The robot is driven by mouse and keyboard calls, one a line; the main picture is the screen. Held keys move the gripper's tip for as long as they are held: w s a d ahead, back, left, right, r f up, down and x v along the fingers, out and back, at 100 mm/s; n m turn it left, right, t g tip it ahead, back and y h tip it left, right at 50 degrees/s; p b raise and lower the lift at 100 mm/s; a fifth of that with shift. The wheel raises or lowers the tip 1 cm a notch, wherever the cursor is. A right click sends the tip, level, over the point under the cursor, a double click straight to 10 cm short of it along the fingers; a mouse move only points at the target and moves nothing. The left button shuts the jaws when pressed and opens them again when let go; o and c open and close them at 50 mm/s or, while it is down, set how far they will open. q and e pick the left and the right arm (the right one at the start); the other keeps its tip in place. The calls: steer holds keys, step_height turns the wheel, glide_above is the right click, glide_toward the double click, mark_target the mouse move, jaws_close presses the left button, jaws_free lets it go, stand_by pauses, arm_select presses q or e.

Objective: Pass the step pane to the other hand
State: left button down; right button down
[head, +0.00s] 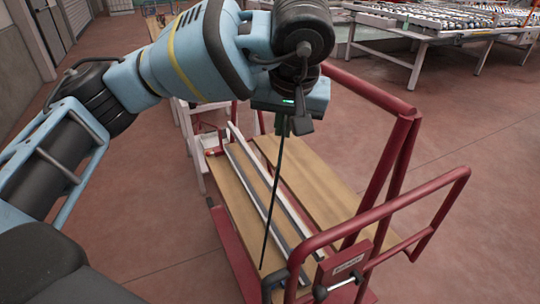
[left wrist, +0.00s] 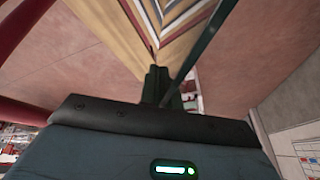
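The step pane (head: 273,196) shows almost edge-on in the head view, as a thin dark line hanging down at a slight tilt from my left gripper (head: 286,122). Its lower end appears in front of the red cart's boards; I cannot tell whether it touches them. In the left wrist view, the pane (left wrist: 202,48) runs up and right from between the dark fingers of my left gripper (left wrist: 164,88), which are shut on it. The pane's broad face is hardly visible. My right gripper is in neither view.
A red cart (head: 386,170) with tube rails and wooden boards (head: 310,180) stands below my left arm. Pale strips (head: 262,185) lie along it. A roller table (head: 425,38) stands at the back right. The floor (head: 470,230) at the right is clear.

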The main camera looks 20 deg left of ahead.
arm_select(q)
steer(key=w+d+r, duration=0.1)
steer(key=w+r, duration=0.1)
steer(key=r, duration=0.3)
steer(key=w+d+r+n, duration=0.1)
steer(key=r, duration=0.3)
steer(key=shift+w+d+r+n+y, duration=0.3)
steer(key=shift+w+r, duration=0.05)
steer(key=shift+r, duration=0.05)
steer(key=shift+w, duration=0.1)
steer(key=w, duration=0.9)
steer(key=shift+w, duration=0.4)
